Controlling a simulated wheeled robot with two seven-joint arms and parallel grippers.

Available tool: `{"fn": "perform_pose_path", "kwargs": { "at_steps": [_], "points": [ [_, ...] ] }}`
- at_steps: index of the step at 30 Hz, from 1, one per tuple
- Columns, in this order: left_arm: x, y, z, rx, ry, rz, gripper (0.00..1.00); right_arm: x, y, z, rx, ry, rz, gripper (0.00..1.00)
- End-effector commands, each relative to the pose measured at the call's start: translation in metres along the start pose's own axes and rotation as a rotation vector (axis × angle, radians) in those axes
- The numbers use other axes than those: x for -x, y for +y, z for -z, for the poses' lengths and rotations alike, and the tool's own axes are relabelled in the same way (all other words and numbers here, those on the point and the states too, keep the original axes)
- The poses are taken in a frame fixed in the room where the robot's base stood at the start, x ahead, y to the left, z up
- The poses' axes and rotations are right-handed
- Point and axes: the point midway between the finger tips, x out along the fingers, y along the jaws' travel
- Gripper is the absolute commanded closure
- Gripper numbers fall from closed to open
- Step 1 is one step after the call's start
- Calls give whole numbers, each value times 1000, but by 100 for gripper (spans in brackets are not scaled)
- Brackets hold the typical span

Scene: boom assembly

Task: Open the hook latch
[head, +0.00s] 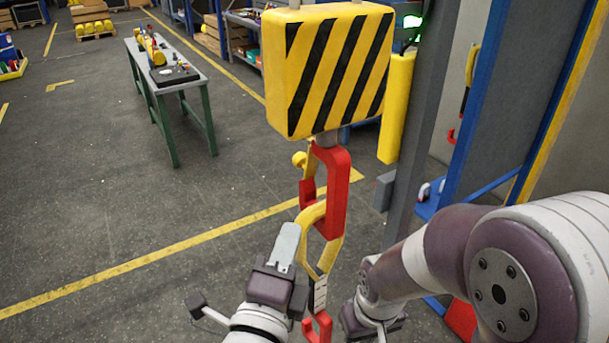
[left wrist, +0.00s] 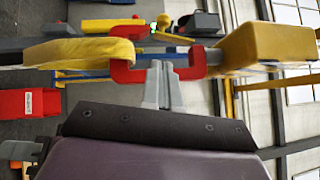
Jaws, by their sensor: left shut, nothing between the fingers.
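A red hook (head: 340,190) hangs under a yellow block with black stripes (head: 328,70). Its yellow latch (head: 310,157), with a round knob, is on the left side and reaches down toward the red hook tip; I cannot tell if they touch. A yellow link (head: 330,250) hangs in the hook. My left gripper (head: 287,238) is shut and empty, just below and left of the hook. In the left wrist view its fingers (left wrist: 163,72) point at the red hook (left wrist: 128,68), near its edge. My right gripper (head: 372,318) is low, partly hidden by its arm.
A white piece and a smaller red hook (head: 318,328) hang below the yellow link. A grey pillar (head: 420,120) with a yellow post (head: 396,108) stands close on the right. A green-legged table (head: 172,85) stands far back left.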

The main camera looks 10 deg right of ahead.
Motion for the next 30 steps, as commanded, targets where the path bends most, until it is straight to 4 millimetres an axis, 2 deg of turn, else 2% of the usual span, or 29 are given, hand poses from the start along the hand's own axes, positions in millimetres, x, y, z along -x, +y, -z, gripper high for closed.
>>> {"fn": "perform_pose_path", "kwargs": {
  "at_steps": [5, 9, 15, 21, 30],
  "points": [
    [-22, -4, -1, -24, -9, 17, 100, 5, 0, 0, 0, -1, 0, 100],
    [-51, -6, -1, -24, -8, 13, 100, 20, 0, 2, 0, 0, 0, 100],
    [-84, -6, 0, -23, -5, 14, 100, 33, 0, 4, 0, 0, 0, 100],
    [-96, -4, 0, -23, -4, 15, 100, 37, 0, 4, 0, 0, 0, 100],
    [-97, -3, 0, -22, -4, 15, 100, 36, 0, 4, 0, 0, 0, 100]
  ]
}}
